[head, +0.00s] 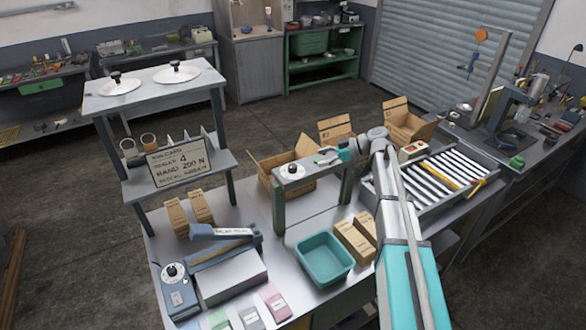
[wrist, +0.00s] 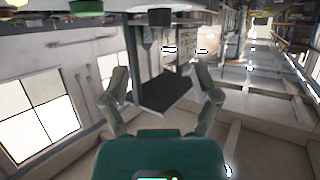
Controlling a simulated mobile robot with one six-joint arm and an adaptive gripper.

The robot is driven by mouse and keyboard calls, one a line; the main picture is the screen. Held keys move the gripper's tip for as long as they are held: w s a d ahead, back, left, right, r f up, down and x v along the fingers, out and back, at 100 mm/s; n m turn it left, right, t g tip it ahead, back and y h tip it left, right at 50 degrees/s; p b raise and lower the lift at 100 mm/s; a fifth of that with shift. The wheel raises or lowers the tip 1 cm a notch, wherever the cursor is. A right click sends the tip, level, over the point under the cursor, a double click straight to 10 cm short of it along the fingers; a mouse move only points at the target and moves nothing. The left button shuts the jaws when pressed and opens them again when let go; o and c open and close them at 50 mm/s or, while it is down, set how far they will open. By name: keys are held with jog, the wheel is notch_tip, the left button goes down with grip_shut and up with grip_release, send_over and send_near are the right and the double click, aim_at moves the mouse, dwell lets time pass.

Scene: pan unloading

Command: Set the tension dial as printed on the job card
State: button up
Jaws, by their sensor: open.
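The job card (head: 180,166) leans on the left stand's middle shelf; its lines seem to show a 4, "BAND 200 N" and green. A blue unit (head: 179,295) at the table's front left has a round white dial (head: 174,271) with a black knob. Another white dial (head: 292,171) with a dark knob sits on the grey bridge stand (head: 312,176). I cannot read which is the tension dial. My gripper (head: 328,157) is at the bridge's right end, pointing left. In the wrist view my gripper (wrist: 162,92) has its fingers apart and nothing between them.
Two white discs with black knobs (head: 120,86) (head: 177,71) are on the stand's top. A teal bin (head: 324,279), small cartons (head: 354,240) and a grey block (head: 232,278) crowd the table. Open boxes and a roller conveyor (head: 432,178) lie behind and right.

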aim_at(293, 165)
jog(key=b+x, duration=0.3)
jog(key=x, duration=0.7)
jog(key=shift+a+f+b, duration=0.25)
jog(key=shift+a+b, duration=0.05)
jog(key=shift+b, duration=0.05)
grip_shut()
